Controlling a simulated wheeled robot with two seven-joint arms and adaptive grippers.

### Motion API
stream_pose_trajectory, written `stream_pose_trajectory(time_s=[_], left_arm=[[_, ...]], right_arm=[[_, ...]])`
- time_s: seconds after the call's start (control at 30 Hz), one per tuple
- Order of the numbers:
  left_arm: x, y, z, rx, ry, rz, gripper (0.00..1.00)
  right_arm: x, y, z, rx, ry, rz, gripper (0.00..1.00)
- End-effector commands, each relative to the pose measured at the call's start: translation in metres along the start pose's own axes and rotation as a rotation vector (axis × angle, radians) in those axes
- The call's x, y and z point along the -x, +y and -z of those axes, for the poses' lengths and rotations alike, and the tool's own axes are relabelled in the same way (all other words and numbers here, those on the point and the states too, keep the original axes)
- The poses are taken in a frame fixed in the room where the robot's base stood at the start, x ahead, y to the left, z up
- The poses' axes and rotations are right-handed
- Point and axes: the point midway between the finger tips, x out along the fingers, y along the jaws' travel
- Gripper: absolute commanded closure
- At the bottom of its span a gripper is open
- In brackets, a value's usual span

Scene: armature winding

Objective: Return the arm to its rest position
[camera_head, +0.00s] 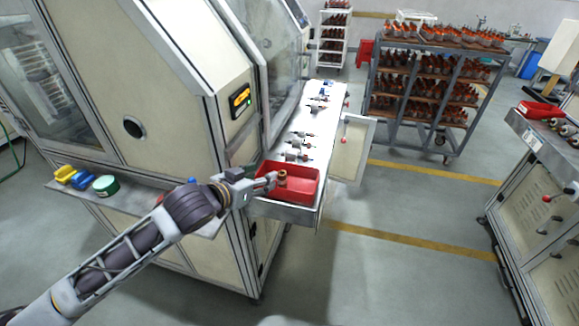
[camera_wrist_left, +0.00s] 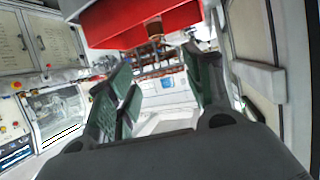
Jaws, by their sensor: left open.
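My left arm reaches in from the lower left in the head view. Its gripper (camera_head: 268,181) is at the left end of the red bin (camera_head: 305,186) on the machine's shelf. In the left wrist view the two green-padded fingers (camera_wrist_left: 165,105) are spread apart with nothing between them. The red bin also shows at the top of that view (camera_wrist_left: 125,22). A copper-coloured armature (camera_head: 283,177) stands in the bin close to the fingertips, and the gripper does not hold it. My right gripper is not in view.
The winding machine (camera_head: 175,85) stands behind and left of the arm. Several armatures (camera_head: 297,144) lie along the shelf (camera_head: 325,125). A loaded rack (camera_head: 425,90) stands at the back right, and another cabinet (camera_head: 545,220) at the right. The floor between (camera_head: 400,205) is clear.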

Motion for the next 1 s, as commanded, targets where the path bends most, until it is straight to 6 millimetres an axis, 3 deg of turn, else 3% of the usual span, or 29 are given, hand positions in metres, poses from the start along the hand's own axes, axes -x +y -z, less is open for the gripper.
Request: stream_pose_trajectory(time_s=[0.43,1.0], left_arm=[[0.002,0.005,-0.013,0.010,-0.026,0.013,0.49],[0.021,0.006,-0.083,0.066,-0.187,0.102,0.49]], right_arm=[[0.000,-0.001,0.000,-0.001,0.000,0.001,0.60],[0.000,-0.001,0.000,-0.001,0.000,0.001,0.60]])
